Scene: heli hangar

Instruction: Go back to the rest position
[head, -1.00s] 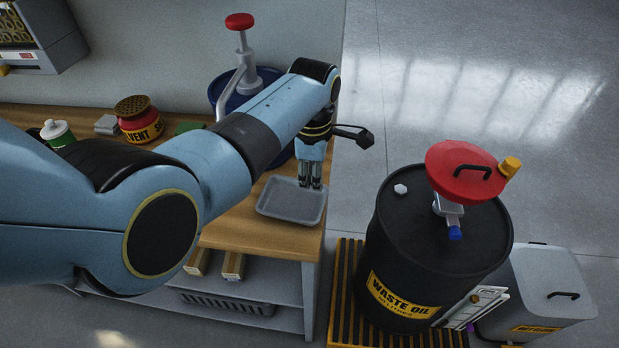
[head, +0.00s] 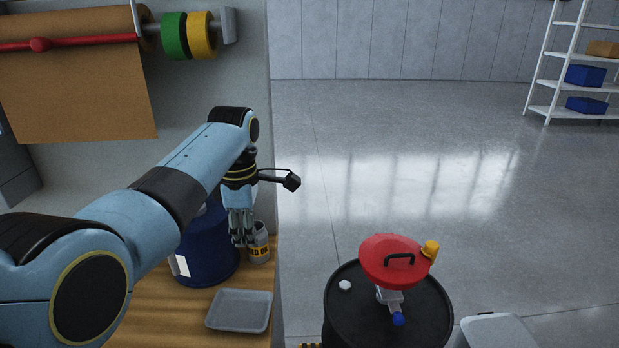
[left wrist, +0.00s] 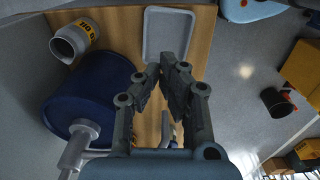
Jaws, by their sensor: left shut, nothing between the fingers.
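My left gripper (head: 241,240) is in the head view, pointing down above the wooden bench, in front of a blue drum and beside a small grey can. It is shut and empty. In the left wrist view the gripper's fingertips (left wrist: 163,68) meet with nothing between them, near the lower edge of the grey tray. My right gripper is not in view.
A grey tray (head: 240,310) lies empty on the bench (head: 150,305). The blue drum (head: 205,255) and grey can (head: 259,243) stand behind it. The floor beyond is clear.

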